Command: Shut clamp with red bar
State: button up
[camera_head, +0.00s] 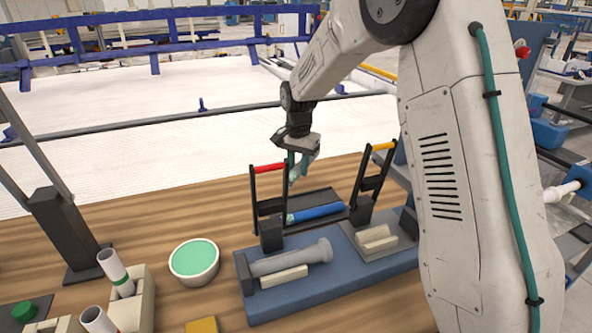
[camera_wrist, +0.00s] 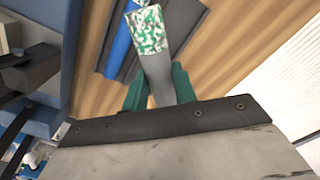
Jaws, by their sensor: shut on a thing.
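The clamp with the red bar (camera_head: 268,168) stands raised, its two black side arms rising from a dark block at the left of the blue fixture (camera_head: 340,285). My gripper (camera_head: 299,168) is just right of the red bar in the head view; I cannot tell whether they touch. Its teal fingers are shut on a grey piece (camera_wrist: 158,82) with a green-and-white mottled end, pointing away from the wrist. In the wrist view the red bar does not show. A grey pipe (camera_head: 292,258) lies in the fixture in front of the clamp.
A second clamp with a yellow bar (camera_head: 383,146) also stands raised at the right. A blue pipe (camera_head: 318,213) lies on a dark tray behind the fixture. Pale blocks (camera_head: 376,239) sit at right. A green-topped bowl (camera_head: 194,260) and pipe holders are at left.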

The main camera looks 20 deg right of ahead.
aim_at(269, 206)
jog(key=k, duration=1.65)
jog(key=z, duration=1.3)
jog(key=i, duration=0.5)
jog(key=u, duration=1.25)
jog(key=i, duration=0.5)
jog(key=u, duration=0.05)
